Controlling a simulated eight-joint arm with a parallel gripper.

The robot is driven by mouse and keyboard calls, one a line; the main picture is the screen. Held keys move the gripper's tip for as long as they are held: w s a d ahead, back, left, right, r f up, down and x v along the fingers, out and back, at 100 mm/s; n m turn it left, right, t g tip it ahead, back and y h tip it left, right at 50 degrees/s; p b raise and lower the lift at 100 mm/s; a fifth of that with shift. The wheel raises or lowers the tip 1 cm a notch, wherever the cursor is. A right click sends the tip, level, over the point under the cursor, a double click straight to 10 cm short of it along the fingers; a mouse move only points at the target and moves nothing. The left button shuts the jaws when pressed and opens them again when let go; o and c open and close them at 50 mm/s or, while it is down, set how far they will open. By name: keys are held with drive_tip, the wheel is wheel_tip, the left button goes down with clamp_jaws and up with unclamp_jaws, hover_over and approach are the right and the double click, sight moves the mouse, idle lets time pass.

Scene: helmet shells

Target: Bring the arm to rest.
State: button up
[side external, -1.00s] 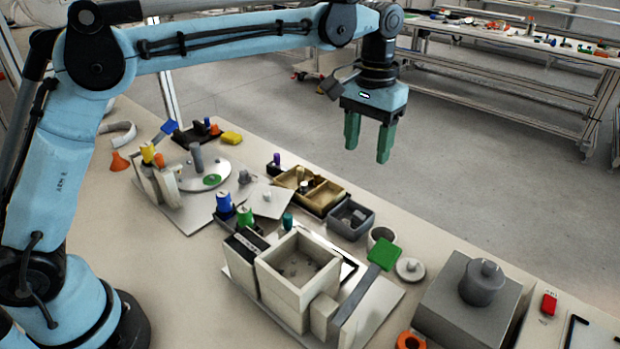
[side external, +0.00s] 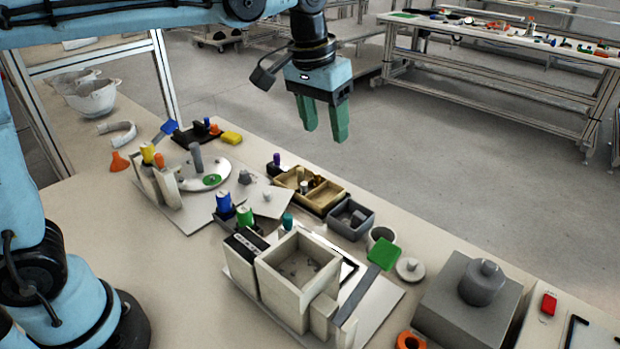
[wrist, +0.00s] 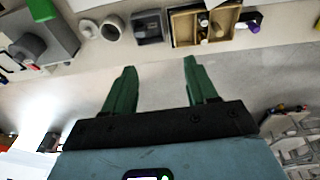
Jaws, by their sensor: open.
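My gripper (side external: 323,119) has two green fingers that stand apart with nothing between them. It hangs in the air above the far edge of the table, with bare floor behind it in the side view. In the wrist view the fingers (wrist: 158,78) also show spread and empty, with the table's edge and its trays beyond them. My blue arm reaches across the top of the side view, and its upper part is cut off by the frame.
Another bench (side external: 480,60) stands at the back right.

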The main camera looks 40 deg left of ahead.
drive_tip(key=s+a+f+t, duration=0.2)
drive_tip(key=s+a+f, duration=0.2)
drive_tip(key=s, duration=0.3)
drive_tip(key=s+a+f+t, duration=0.2)
drive_tip(key=s+a+f, duration=0.2)
drive_tip(key=s, duration=0.3)
drive_tip(key=shift+a+t, duration=0.15)
drive_tip(key=shift+t, duration=0.25)
